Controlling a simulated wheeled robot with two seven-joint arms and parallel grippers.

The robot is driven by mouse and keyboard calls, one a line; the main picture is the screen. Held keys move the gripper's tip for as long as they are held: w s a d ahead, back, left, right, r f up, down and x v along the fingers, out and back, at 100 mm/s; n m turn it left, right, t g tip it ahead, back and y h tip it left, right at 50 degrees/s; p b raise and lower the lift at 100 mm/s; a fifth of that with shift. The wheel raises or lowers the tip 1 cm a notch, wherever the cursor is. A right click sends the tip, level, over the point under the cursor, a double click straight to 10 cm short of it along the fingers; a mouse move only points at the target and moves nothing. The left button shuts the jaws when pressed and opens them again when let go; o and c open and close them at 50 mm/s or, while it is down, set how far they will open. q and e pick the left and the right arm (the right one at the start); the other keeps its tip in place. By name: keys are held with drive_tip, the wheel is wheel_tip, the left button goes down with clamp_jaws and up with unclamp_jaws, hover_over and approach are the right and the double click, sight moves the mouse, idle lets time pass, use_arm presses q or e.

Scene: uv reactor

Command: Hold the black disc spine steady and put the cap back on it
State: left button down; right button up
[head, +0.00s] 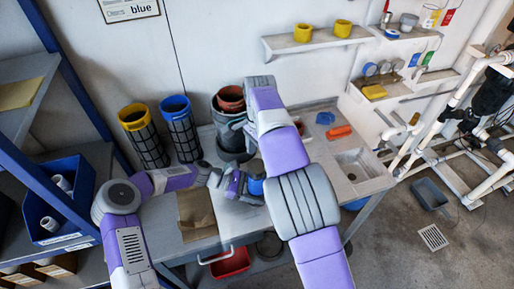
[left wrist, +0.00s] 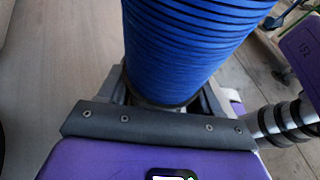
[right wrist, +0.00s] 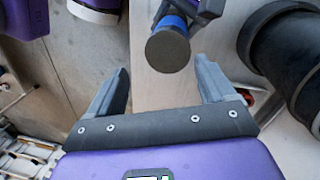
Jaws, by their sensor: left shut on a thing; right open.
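My left gripper (left wrist: 165,98) is shut on a ribbed blue cylinder with dark gaps (left wrist: 190,40), which I take to be the disc spine. In the head view its blue part (head: 256,187) shows beside my left gripper (head: 238,185), above the bench. The right wrist view shows its round dark end face (right wrist: 168,50), with a blue band behind it. My right gripper (right wrist: 161,75) is open and empty, its fingers pointing toward that end but apart from it. In the head view my right arm mostly hides the right gripper. I cannot tell which thing is the cap.
Yellow-rimmed (head: 145,140) and blue-rimmed (head: 181,130) mesh cylinders stand at the back of the bench. A dark pot (head: 233,143) and a reddish pot (head: 231,98) are near my right arm. A blue item (head: 325,118) and a red item (head: 339,132) lie by the sink (head: 354,165).

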sight(257, 166)
use_arm(q)
drive_tip(key=shift+r, duration=0.1)
use_arm(e)
drive_tip(key=n, duration=0.4)
drive_tip(key=shift+r, duration=0.2)
drive_tip(key=n, duration=0.6)
drive_tip(key=shift+a+r+n+t, duration=0.15)
drive_tip(key=shift+r+n+t, duration=0.15)
drive_tip(key=shift+r+n, duration=0.1)
drive_tip(key=n, duration=0.4)
drive_tip(key=shift+a+r, duration=0.1)
drive_tip(key=shift+r, duration=0.15)
drive_tip(key=n, duration=0.4)
drive_tip(key=shift+a+r+n+t, duration=0.2)
drive_tip(key=shift+r+n+t, duration=0.1)
drive_tip(key=shift+r+t, duration=0.1)
drive_tip(key=shift+f, duration=0.1)
drive_tip(key=shift+f, duration=4)
drive_tip(key=shift+c, duration=0.2)
